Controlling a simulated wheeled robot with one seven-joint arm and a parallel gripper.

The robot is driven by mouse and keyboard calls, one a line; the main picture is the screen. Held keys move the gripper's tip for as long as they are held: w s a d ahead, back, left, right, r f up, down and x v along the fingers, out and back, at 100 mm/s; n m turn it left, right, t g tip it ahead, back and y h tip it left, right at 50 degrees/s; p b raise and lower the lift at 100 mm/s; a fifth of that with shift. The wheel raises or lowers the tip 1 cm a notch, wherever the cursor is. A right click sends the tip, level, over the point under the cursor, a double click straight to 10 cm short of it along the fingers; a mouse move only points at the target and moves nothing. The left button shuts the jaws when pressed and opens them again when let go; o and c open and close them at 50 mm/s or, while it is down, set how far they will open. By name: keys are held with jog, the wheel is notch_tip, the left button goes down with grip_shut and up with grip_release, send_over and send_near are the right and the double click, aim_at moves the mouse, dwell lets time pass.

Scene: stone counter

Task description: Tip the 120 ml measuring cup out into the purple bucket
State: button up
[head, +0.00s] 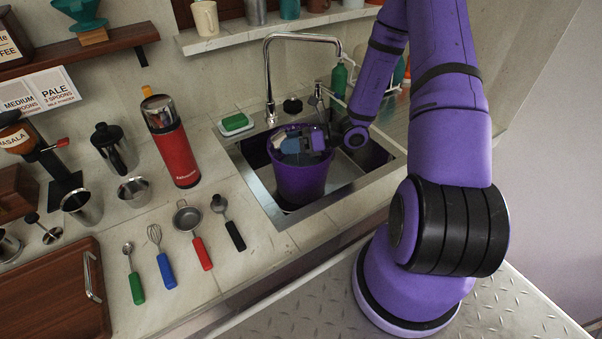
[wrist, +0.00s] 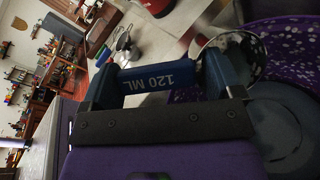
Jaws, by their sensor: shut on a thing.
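The purple bucket (head: 300,184) stands upright in the sink. In the wrist view its purple wall (wrist: 292,35) and a bluish-grey area inside it fill the right side. My gripper (head: 306,143) is at the bucket's mouth. In the wrist view my gripper (wrist: 160,78) is shut on the blue handle of the measuring cup (wrist: 174,78), marked 120 ML. The cup's shiny metal bowl (wrist: 259,52) lies beyond the right finger, over the bucket, and appears tilted. White specks show around the bowl. I cannot tell what is left in it.
The sink (head: 357,166) has a tall tap (head: 268,75) behind the bucket. A red flask (head: 174,145), steel cups and several coloured-handled utensils stand or lie on the counter to the left.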

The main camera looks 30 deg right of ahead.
jog(key=shift+s+d+r+t+y+p, duration=0.15)
jog(key=shift+d+t+y+p, duration=0.2)
jog(key=shift+y, duration=0.45)
dwell(0.5)
jog(key=shift+s+d+r+m+t+y+p, duration=0.15)
jog(key=shift+d+r+m+t+y+p, duration=0.15)
jog(key=shift+d+r, duration=0.2)
jog(key=shift+s+d+r+m+t+y+p, duration=0.1)
jog(key=shift+s+d+r+t+y, duration=0.05)
jog(key=shift+d+r+y, duration=0.35)
dwell(0.5)
jog(key=shift+s+d+r+t+y, duration=0.1)
jog(key=shift+d+r+t+y, duration=0.35)
jog(key=shift+r+y, duration=0.2)
dwell(0.6)
jog(key=shift+d+m, duration=0.15)
jog(key=shift+m, duration=0.15)
